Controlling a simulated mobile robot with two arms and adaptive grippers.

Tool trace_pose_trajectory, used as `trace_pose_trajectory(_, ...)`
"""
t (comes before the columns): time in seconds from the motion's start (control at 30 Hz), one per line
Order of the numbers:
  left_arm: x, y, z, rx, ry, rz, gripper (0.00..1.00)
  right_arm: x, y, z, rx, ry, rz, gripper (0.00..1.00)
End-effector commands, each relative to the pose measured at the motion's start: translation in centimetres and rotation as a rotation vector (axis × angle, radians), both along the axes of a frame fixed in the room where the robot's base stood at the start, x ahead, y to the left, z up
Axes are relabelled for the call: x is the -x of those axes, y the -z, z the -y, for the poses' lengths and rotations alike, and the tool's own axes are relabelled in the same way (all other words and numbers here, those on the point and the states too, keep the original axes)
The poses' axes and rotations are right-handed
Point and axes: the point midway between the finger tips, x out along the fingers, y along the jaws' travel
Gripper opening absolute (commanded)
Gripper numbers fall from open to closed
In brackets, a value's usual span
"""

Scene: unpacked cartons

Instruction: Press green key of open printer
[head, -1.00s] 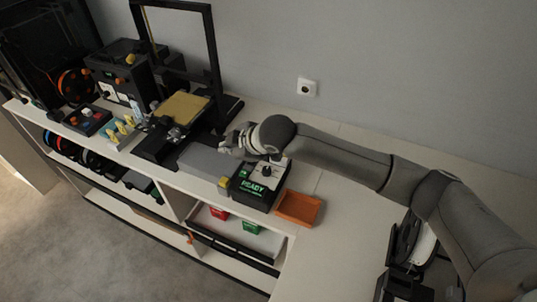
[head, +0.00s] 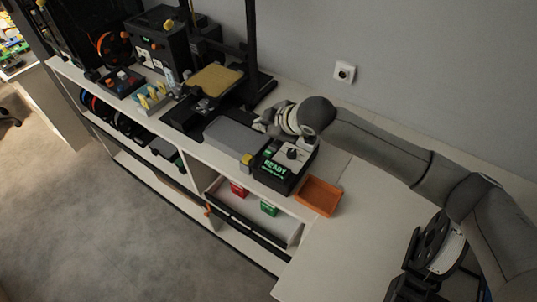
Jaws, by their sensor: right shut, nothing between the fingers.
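The open printer has a black upright frame and a yellow bed (head: 216,78); it stands on the shelf top in the upper middle. In front of it, to the right, sits a black control box (head: 284,168) with green lit "READY" text, a light top panel and a dark knob. A grey housing (head: 232,136) with a small yellow block at its front end lies left of the box. I cannot make out a green key. My right gripper (head: 263,122) is shut and empty, just behind the grey housing and box; I cannot tell if it touches. My left gripper is out of view.
An orange tray (head: 318,196) lies right of the control box. A closed black printer unit (head: 160,42), a panel of coloured buttons (head: 122,83) and yellow-topped tools (head: 153,96) stand at left. Bare white top lies beyond the tray.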

Motion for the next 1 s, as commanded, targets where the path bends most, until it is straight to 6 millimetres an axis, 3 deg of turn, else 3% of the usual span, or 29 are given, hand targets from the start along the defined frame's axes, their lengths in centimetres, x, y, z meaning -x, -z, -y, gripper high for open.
trace_pose_trajectory(0.03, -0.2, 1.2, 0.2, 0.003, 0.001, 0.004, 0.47, 0.0, 1.2, 0.0, 0.000, 0.000, 0.000, 0.00)
trace_pose_trajectory(0.37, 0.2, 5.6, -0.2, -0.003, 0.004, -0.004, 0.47, 0.0, 5.0, 0.0, 0.000, 0.001, 0.001, 0.00)
trace_pose_trajectory(0.6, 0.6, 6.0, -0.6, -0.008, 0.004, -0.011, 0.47, 0.0, 6.8, 0.0, -0.001, 0.000, 0.000, 0.00)
trace_pose_trajectory(1.0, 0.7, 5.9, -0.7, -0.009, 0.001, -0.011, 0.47, 0.0, 7.0, 0.0, -0.001, -0.001, 0.000, 0.00)
